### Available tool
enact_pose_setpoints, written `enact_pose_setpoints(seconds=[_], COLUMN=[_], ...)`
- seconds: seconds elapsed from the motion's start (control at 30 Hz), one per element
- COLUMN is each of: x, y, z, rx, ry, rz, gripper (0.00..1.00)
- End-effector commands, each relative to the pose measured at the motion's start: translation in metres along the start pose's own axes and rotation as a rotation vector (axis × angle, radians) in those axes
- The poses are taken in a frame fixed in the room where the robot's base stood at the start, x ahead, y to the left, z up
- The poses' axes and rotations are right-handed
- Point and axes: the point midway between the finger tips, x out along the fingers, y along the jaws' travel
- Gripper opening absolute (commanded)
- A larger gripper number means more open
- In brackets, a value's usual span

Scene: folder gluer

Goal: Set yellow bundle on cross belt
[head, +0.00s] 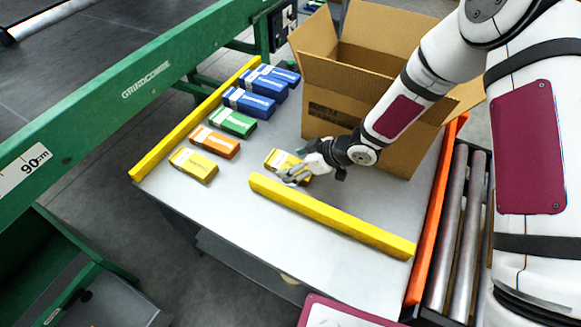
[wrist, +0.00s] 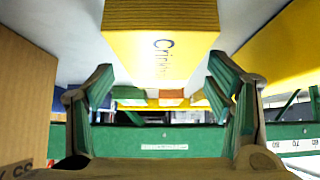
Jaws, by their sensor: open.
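One yellow bundle (head: 277,159) lies on the white table beside my gripper (head: 290,175). In the wrist view this yellow bundle (wrist: 160,45) is large, with printed lettering on its face, between and just beyond the fingertips. My gripper (wrist: 160,78) is open, a finger to either side of the bundle, with no clear contact. A second yellow bundle (head: 194,165) lies at the left end of the table. A dark belt (head: 75,60) runs in a green frame at the upper left; I cannot tell if it is the cross belt.
Orange (head: 215,142), green (head: 232,122) and several blue bundles (head: 248,103) stand in a row on the table (head: 225,195). Yellow rails (head: 330,215) edge it. An open cardboard box (head: 355,75) stands close behind my gripper. Rollers (head: 465,220) lie at right.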

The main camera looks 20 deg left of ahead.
Motion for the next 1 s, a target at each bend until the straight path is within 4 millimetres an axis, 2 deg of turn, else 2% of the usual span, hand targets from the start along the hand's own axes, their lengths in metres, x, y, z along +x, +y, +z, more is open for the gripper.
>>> enact_pose_setpoints(seconds=[0.3,0.5,0.53,0.57,0.63,0.67,0.87,1.0], x=[0.005,0.005,0.005,0.005,0.005,0.005,0.004,-0.009], y=[0.0,0.0,0.0,0.0,0.0,0.0,0.0,0.001], z=[0.0,0.0,0.0,0.0,0.0,0.0,-0.002,-0.014], rx=[0.0,0.0,0.0,0.0,0.0,0.0,0.0,0.0], ry=[0.0,0.0,0.0,0.0,0.0,0.0,0.0,0.002], rz=[0.001,0.001,0.001,0.001,0.001,0.001,0.001,0.003], gripper=[0.73,0.28,0.21,0.19,0.19,0.14,0.14,0.14])
